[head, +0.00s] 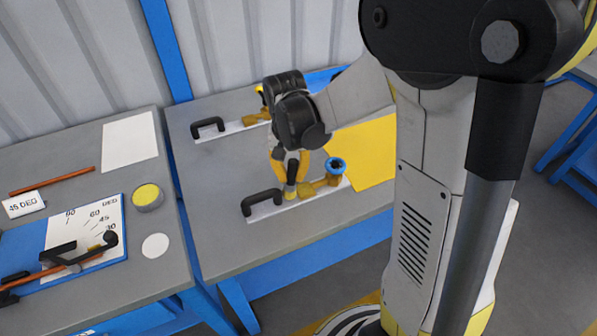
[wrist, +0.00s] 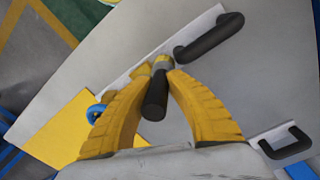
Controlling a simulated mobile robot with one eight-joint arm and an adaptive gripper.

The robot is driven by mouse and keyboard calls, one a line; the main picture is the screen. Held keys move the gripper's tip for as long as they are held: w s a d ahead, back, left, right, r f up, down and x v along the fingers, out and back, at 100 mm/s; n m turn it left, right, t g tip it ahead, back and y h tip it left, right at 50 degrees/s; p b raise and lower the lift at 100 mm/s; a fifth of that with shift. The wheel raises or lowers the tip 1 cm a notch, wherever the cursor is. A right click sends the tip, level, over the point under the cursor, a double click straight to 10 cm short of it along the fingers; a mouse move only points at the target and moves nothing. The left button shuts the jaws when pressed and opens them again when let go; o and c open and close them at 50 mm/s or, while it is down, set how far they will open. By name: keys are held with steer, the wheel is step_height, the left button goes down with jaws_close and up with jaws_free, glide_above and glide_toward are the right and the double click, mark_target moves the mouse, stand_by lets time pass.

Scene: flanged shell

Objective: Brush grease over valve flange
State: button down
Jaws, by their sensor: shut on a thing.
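The near brass-coloured valve (head: 318,187) lies on a white plate with a black handle (head: 262,203) at one end. Its blue ring flange (head: 336,165) faces up; the ring also shows in the wrist view (wrist: 96,112), left of my fingers. My gripper (head: 290,178) is over this plate, between handle and flange. In the wrist view its yellow fingers (wrist: 163,72) are shut on a brush with a dark handle (wrist: 155,96) and grey collar. The brush is apart from the blue flange.
A second plate with a black handle (head: 208,126) lies farther back, its valve partly behind my arm. A yellow sheet (head: 364,150) lies right of the flange. A round tin with yellow contents (head: 147,196) and an angle board (head: 88,232) are on the left bench.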

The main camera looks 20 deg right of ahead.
mark_target(291, 161)
steer(key=shift+r+p, duration=2.3)
steer(key=shift+r, duration=0.75)
steer(key=shift+r+p, duration=1.15)
steer(key=shift+r, duration=0.4)
steer(key=shift+f, duration=0.2)
steer(key=shift+h, duration=0.6)
steer(key=f+b, duration=0.6)
steer(key=f, duration=0.1)
steer(key=shift+d, duration=0.4)
steer(key=shift+f+b, duration=0.85)
steer(key=shift+f, duration=0.1)
